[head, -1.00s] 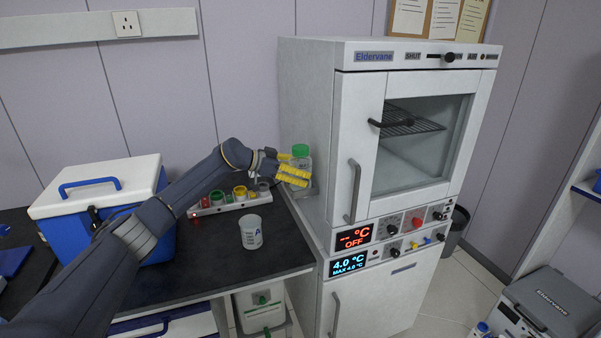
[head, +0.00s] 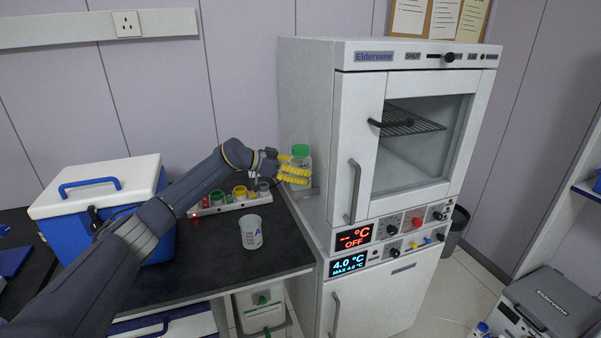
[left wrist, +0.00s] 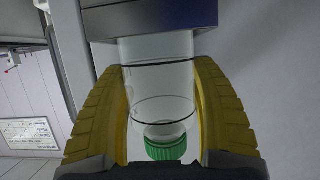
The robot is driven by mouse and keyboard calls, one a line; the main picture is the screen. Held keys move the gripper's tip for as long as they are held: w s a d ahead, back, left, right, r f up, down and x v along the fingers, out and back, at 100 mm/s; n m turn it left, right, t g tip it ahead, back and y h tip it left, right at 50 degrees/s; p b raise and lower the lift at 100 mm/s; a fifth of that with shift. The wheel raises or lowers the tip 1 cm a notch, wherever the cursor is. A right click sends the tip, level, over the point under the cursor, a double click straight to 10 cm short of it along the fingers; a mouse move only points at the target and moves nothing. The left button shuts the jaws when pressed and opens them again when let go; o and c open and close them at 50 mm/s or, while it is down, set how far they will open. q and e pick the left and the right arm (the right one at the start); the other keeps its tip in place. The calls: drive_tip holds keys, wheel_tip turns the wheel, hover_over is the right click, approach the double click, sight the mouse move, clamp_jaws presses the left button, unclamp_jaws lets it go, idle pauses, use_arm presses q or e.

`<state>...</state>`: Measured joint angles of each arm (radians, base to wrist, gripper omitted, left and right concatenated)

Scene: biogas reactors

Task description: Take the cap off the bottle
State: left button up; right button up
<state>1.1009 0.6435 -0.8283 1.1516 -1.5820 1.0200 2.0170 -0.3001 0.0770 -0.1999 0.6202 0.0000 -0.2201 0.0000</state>
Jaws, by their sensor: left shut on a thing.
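A clear bottle (head: 302,161) with a green cap (head: 300,150) stands upright at the left side of the white cabinet. My left gripper (head: 294,174) is shut on the bottle's body, below the cap. In the left wrist view the bottle (left wrist: 160,92) lies between the yellow ridged fingers, with the green cap (left wrist: 166,148) at the lower end of the picture. The cap is on the bottle and clear of the fingers. The bottle's base meets a grey and blue block in that view. My right gripper is not in view.
The white cabinet (head: 315,120) rises close to the right of the bottle. A rack of coloured caps (head: 228,204) and an empty-looking beaker (head: 251,232) stand on the dark bench. A blue and white cool box (head: 100,190) is at the left. The front of the bench (head: 190,275) is clear.

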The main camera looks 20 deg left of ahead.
sight(300, 161)
use_arm(q)
drive_tip(key=shift+r, duration=0.1)
drive_tip(key=shift+r, duration=0.45)
wheel_tip(300, 161, up, 2)
drive_tip(key=shift+a+r, duration=0.1)
drive_tip(key=shift+r, duration=0.1)
drive_tip(key=s+a, duration=1)
drive_tip(key=a, duration=0.4)
drive_tip(key=shift+s+a, duration=0.2)
drive_tip(key=shift+s, duration=0.15)
drive_tip(key=o, duration=1)
drive_tip(key=shift+c, duration=0.2)
drive_tip(key=c, duration=1)
